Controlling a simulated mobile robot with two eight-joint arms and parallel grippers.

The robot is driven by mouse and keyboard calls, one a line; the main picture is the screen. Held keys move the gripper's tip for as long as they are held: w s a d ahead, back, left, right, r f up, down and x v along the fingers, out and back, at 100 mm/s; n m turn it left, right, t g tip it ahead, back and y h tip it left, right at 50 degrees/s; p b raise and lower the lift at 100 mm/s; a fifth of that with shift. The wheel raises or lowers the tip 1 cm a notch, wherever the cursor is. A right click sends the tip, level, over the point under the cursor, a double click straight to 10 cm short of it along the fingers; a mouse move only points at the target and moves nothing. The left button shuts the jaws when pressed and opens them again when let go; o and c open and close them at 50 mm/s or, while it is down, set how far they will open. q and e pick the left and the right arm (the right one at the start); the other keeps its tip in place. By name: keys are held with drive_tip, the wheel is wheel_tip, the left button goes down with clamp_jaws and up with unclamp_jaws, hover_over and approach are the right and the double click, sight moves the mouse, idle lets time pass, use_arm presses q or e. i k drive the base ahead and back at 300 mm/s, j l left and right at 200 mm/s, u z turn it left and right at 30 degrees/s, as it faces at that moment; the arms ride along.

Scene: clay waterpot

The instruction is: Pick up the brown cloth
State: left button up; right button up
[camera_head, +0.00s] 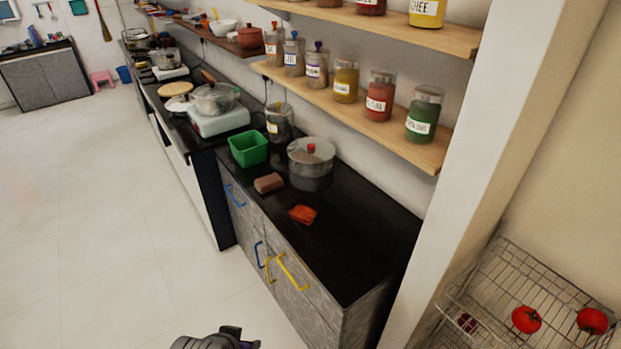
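A small brown folded piece (269,183), which looks like the brown cloth, lies on the black countertop (350,240) near its front edge. A crumpled orange-red cloth (302,214) lies on the same counter, nearer and to the right. A dark grey part of my robot (215,339), likely my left gripper or wrist, shows at the bottom edge, well below and apart from the counter. It is cut off, and its fingers cannot be made out. My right gripper is not in view.
A green basket (248,149) and a lidded pot (311,158) stand behind the brown piece. Cabinet handles, one yellow (291,272), stick out in front. Shelves with jars (379,95) overhang the counter's back. A wire rack (530,300) with tomatoes is at right. The floor left is clear.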

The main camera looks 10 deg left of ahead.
sight(270, 181)
drive_tip(key=i+j+z, duration=0.25)
drive_tip(key=j+z, duration=0.25)
drive_tip(key=i+j+z, duration=0.25)
drive_tip(key=j, duration=0.2)
drive_tip(key=i+j+z, duration=0.15)
drive_tip(key=j, duration=0.4)
drive_tip(key=j+z, duration=0.15)
drive_tip(key=j, duration=0.35)
drive_tip(key=i+j, duration=0.1)
drive_tip(key=j, duration=0.45)
drive_tip(key=i+j, duration=0.1)
drive_tip(key=j, duration=0.5)
drive_tip(key=i+j, duration=0.1)
drive_tip(key=j, duration=0.45)
drive_tip(key=i+j, duration=0.1)
drive_tip(key=j, duration=0.45)
drive_tip(key=i+j+z, duration=0.1)
drive_tip(key=j, duration=0.5)
